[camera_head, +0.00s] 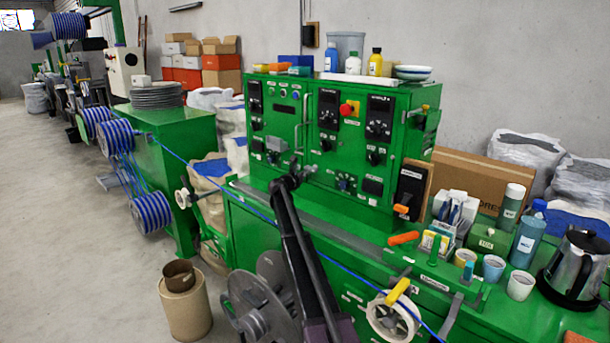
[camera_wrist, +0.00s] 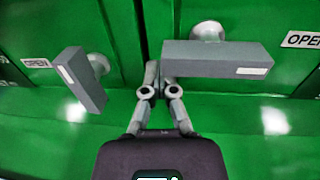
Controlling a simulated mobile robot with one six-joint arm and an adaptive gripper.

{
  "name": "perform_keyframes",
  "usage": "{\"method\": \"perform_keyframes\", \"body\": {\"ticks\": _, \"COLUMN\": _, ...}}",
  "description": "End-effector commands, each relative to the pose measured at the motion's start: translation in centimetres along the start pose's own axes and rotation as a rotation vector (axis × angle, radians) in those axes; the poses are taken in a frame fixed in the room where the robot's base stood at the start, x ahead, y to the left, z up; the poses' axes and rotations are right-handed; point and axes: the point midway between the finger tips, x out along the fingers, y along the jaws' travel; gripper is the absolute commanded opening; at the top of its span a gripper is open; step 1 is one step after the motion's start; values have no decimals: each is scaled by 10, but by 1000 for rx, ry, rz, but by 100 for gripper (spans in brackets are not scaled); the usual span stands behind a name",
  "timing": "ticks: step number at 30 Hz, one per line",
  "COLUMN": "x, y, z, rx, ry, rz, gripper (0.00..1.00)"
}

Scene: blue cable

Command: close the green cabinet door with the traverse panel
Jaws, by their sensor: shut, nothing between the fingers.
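The green control cabinet (camera_head: 340,135) stands on the machine, its front carrying dials, gauges and small labels. I cannot read which panel is the traverse one. The wrist view shows a left green door (camera_wrist: 100,25) and a right green door (camera_wrist: 230,90) with a dark vertical gap between them. The left grey handle (camera_wrist: 80,80) is steeply tilted; the right grey handle (camera_wrist: 215,59) lies nearly level. My gripper (camera_wrist: 158,72) is shut and empty, its fingertips at the gap, beside the right handle's left end. In the head view my gripper (camera_head: 298,168) is at the cabinet's lower front.
A blue cable (camera_head: 190,162) runs diagonally past my arm. Bottles (camera_head: 353,64) and a bowl stand on the cabinet. Cups, a kettle (camera_head: 577,268) and orange-handled tools crowd the bench at right. Reels stand below my arm. Grey floor (camera_head: 80,270) is clear at left.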

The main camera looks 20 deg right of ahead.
Motion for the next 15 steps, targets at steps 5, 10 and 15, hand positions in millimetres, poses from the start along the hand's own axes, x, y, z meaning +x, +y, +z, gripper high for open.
{"method": "perform_keyframes", "body": {"ticks": 5, "x": 13, "y": -5, "z": 2, "rx": -7, "ry": -7, "rz": -9, "gripper": 0}}
{"method": "perform_keyframes", "body": {"ticks": 10, "x": 14, "y": -6, "z": 3, "rx": -8, "ry": -8, "rz": -10, "gripper": 0}}
{"method": "perform_keyframes", "body": {"ticks": 15, "x": 10, "y": -5, "z": 3, "rx": -8, "ry": -8, "rz": -10, "gripper": 0}}
